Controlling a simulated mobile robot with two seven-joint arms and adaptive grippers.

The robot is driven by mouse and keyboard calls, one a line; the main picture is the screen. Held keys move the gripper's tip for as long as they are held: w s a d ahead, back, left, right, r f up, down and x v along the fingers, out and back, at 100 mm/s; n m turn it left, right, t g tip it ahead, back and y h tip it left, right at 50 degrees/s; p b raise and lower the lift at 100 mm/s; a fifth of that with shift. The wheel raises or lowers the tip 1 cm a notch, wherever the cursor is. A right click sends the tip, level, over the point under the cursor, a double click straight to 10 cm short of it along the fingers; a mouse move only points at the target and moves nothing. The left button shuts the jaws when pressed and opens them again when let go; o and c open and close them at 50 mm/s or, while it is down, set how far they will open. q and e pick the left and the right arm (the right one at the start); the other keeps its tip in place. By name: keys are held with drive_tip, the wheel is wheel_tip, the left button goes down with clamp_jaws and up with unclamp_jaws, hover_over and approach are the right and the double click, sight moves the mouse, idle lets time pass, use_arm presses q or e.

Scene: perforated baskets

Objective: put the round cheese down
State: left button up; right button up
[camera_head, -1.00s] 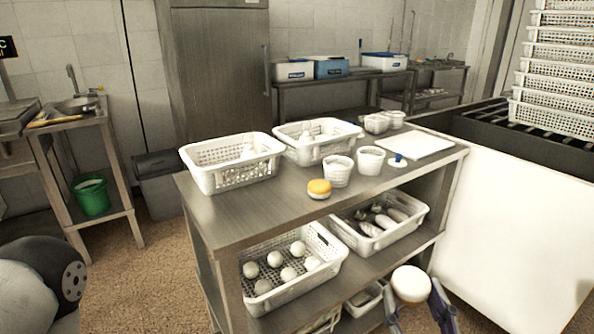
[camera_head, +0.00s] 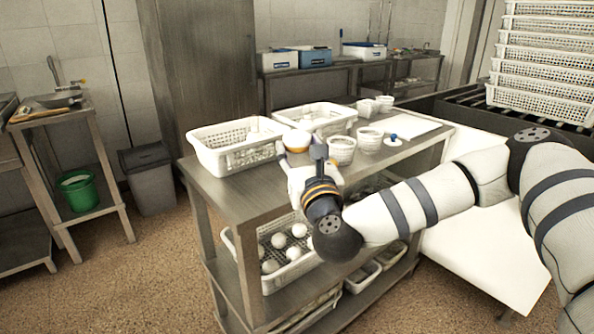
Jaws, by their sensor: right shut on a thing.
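The round cheese (camera_head: 297,139) is pale on top with a tan side. My right gripper (camera_head: 309,156) is shut on it and holds it at the left part of the steel table's (camera_head: 232,192) upper top, in front of the baskets. The gripper and wrist hide the cheese's underside, so I cannot tell whether it touches the tabletop. The yellow-topped round piece seen earlier on the tabletop is not clearly visible behind my gripper. My left gripper is out of view.
Two white perforated baskets (camera_head: 207,153) (camera_head: 346,118) stand behind the cheese. White cups (camera_head: 342,151) (camera_head: 369,140), a blue-knobbed white item (camera_head: 393,139) and a white board (camera_head: 413,127) are to the right. A lower-shelf basket (camera_head: 291,271) holds several white balls. The left front tabletop is clear.

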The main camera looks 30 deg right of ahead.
drive_tip(key=w+f, duration=0.1)
drive_tip(key=f, duration=0.1)
drive_tip(key=w+d+f, duration=0.1)
drive_tip(key=w+f, duration=0.1)
drive_tip(key=w+d+f+b, duration=0.1)
drive_tip(key=w+f, duration=0.1)
drive_tip(key=shift+w+d+f, duration=0.1)
drive_tip(key=f, duration=0.3)
drive_tip(key=shift+w+d+f, duration=0.1)
drive_tip(key=shift+w+f, duration=0.15)
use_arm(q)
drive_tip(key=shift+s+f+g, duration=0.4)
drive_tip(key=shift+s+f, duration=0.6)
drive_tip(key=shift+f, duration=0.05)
use_arm(e)
drive_tip(key=shift+r, duration=0.1)
use_arm(q)
drive_tip(key=shift+b, duration=0.3)
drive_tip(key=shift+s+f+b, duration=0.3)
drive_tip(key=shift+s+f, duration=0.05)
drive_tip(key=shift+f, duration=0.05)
use_arm(e)
drive_tip(key=shift+f, duration=0.65)
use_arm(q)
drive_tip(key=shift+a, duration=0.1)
use_arm(e)
drive_tip(key=o, duration=1.2)
drive_tip(key=shift+f, duration=0.1)
